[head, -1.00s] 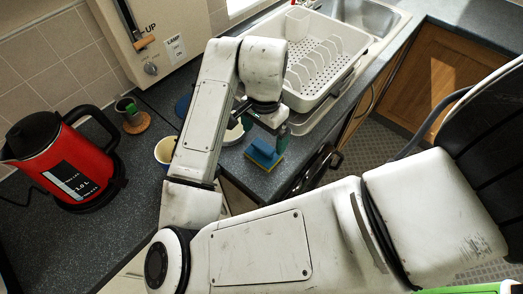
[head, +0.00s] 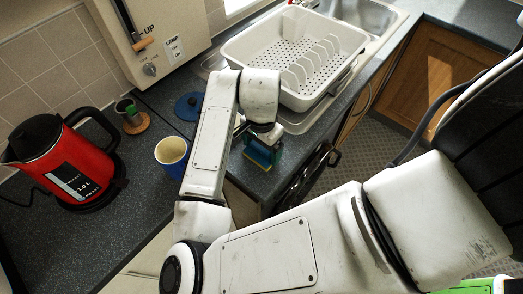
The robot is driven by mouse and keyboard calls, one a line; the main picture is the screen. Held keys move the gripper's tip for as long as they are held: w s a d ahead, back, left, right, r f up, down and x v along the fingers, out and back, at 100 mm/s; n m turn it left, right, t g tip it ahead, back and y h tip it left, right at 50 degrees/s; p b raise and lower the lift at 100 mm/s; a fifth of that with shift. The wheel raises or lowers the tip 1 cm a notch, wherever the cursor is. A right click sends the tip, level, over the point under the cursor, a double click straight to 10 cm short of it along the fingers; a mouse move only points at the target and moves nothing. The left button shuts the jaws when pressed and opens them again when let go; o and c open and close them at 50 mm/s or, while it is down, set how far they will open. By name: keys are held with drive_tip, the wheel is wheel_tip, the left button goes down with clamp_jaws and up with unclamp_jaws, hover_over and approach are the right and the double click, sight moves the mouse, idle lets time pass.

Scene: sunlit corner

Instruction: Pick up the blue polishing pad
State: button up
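A blue block with a yellow layer, which I take as the blue polishing pad (head: 258,157), is on the dark counter near its front corner, left of the dish rack. My gripper (head: 261,146) points down at it, low over its top. A teal finger shows at the pad's right side. The other finger is mostly hidden by my wrist, so I cannot tell whether the fingers touch the pad. No lift off the counter is clear.
A white dish rack (head: 335,43) stands behind. A blue cup (head: 172,152), a dark blue round lid-like disc (head: 188,107), a red kettle (head: 72,165) and a small green-and-dark cup (head: 127,108) on a cork coaster are to the left. The counter edge lies close to the pad.

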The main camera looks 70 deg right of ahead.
drive_tip(key=c, duration=0.4)
drive_tip(key=shift+r, duration=0.1)
drive_tip(key=shift+r, duration=0.5)
wheel_tip(320, 180, up, 2)
drive_tip(key=shift+s+r, duration=0.1)
drive_tip(key=shift+r, duration=0.05)
drive_tip(key=s+a+r+p, duration=0.1)
drive_tip(key=s+a+r, duration=0.1)
drive_tip(key=s+r, duration=0.1)
drive_tip(key=s+a+r+p, duration=0.1)
drive_tip(key=s+a+r, duration=0.2)
drive_tip(key=s, duration=0.1)
drive_tip(key=s+a+r+p, duration=0.1)
drive_tip(key=s+a+r, duration=0.1)
drive_tip(key=s+r, duration=0.1)
drive_tip(key=shift+s+a+r+p, duration=0.35)
drive_tip(key=shift+s+r, duration=0.05)
drive_tip(key=shift+s, duration=0.3)
drive_tip(key=shift+f, duration=0.1)
